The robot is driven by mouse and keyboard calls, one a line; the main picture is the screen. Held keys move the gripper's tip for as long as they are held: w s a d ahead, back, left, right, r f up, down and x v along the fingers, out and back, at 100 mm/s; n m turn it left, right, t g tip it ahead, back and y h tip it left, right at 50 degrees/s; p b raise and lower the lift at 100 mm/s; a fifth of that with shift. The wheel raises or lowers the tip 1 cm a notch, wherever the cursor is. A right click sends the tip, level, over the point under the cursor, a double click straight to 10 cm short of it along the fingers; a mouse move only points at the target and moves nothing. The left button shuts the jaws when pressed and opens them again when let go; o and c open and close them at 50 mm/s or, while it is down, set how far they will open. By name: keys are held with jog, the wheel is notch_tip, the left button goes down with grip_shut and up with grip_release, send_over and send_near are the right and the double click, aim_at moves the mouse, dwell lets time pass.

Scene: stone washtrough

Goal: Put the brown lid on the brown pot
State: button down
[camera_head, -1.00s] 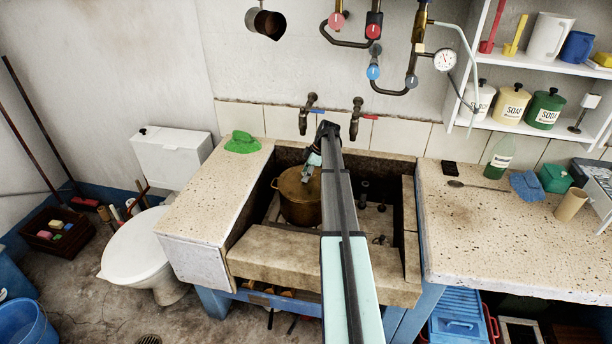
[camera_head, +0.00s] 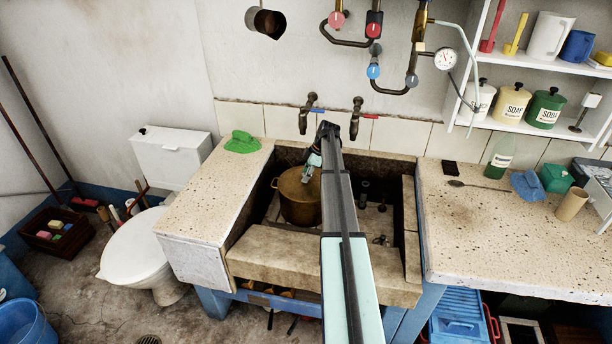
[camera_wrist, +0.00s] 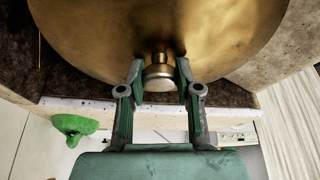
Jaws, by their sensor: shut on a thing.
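The brown pot (camera_head: 300,203) stands upright in the stone trough, on its left side. The brown lid (camera_head: 296,181) is at the pot's top; in the wrist view the lid (camera_wrist: 160,30) fills the upper part as a wide brassy disc with a round knob (camera_wrist: 159,76). My gripper (camera_wrist: 159,80) is shut on the knob, one finger on each side. In the head view my gripper (camera_head: 306,178) is at the lid, partly hidden by my arm. I cannot tell exactly how the lid's edge meets the pot's rim.
The stone trough (camera_head: 275,248) has a thick front wall, with two taps (camera_head: 305,115) above its back. A green cloth-like item (camera_head: 242,142) lies on the left counter. The right counter (camera_head: 470,230) holds a bottle, a brush and a cup. The trough's right part holds small fittings.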

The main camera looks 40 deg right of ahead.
jog(key=shift+c, duration=1.2)
grip_release()
jog(key=shift+r, duration=0.15)
jog(key=shift+r+p, duration=0.8)
jog(key=shift+r, duration=2.6)
